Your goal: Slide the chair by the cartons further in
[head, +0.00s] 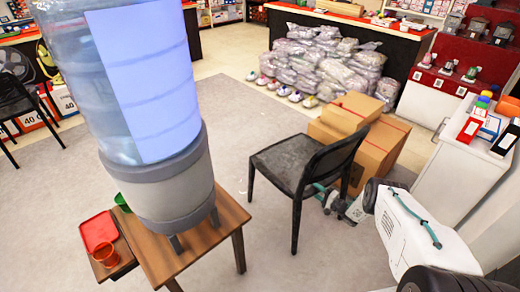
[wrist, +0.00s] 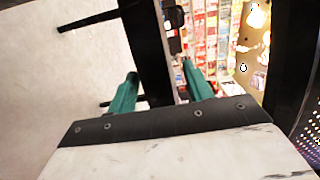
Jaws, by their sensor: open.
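The black chair (head: 282,165) stands in the head view just left of the cardboard cartons (head: 372,150). Its backrest is on the right side, nearest the cartons and my arm. My gripper (head: 322,194) is low behind the backrest, by a rear leg of the chair. In the wrist view, my gripper's two teal fingers (wrist: 160,88) are spread apart. A black bar of the chair (wrist: 148,50) passes between them, and the fingers are not closed on it. I cannot tell whether either finger touches it.
A wooden table (head: 200,235) with a big water dispenser (head: 160,185), a red tray (head: 98,232) and cups stands at the left. Wrapped bags (head: 325,62) are piled behind. A white counter (head: 455,165) is at the right. Grey floor lies open in front of the chair.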

